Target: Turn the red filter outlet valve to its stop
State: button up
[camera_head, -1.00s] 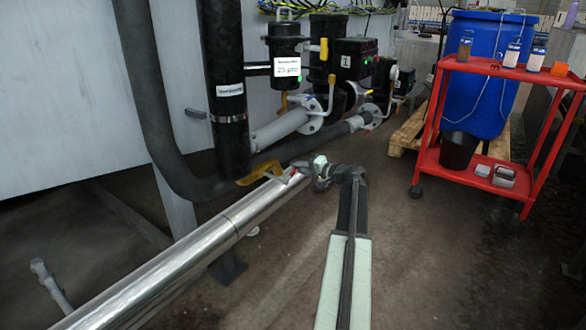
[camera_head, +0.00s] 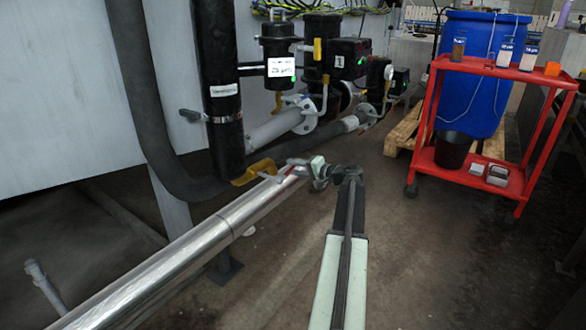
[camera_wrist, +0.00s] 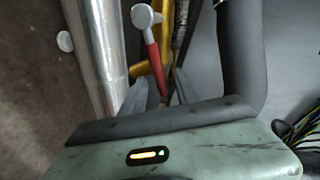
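The red valve lever (camera_wrist: 154,68) shows in the wrist view, with a pale grey round hub (camera_wrist: 143,15) at its upper end. My gripper (camera_wrist: 162,82) has its two grey fingers apart, one on each side of the lever's lower end. I cannot tell whether either finger touches it. The red lever is hard to make out there, partly hidden by the gripper.
A shiny metal pipe (camera_head: 203,246) runs toward the lower left. A black vertical pipe (camera_head: 222,55) and a black filter housing (camera_head: 279,40) stand behind. A red cart (camera_head: 470,172) stands at the right. The floor between cart and arm is clear.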

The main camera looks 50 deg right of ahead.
jog(key=s+r+p, duration=0.1)
jog(key=s, duration=0.5)
jog(key=shift+s+r, duration=0.15)
jog(key=shift+s, duration=0.1)
jog(key=shift+d, duration=0.1)
jog(key=c, duration=0.7)
jog(key=shift+n, duration=0.9)
grip_shut()
jog(key=s+a+r+n+g+p, duration=0.2)
jog(key=r+n+p, duration=0.3)
jog(key=n+p, duration=0.2)
jog(key=s+a+r+n+g+h+p, duration=0.1)
jog(key=s+r+n+g+p, duration=0.1)
jog(key=r+n+p, duration=0.3)
jog(key=n+p, duration=0.3)
jog(key=p, duration=0.4)
jog(key=shift+s+a+r+h, duration=0.2)
jog(key=shift+a+r+h, duration=0.1)
jog(key=shift+a+r, duration=0.1)
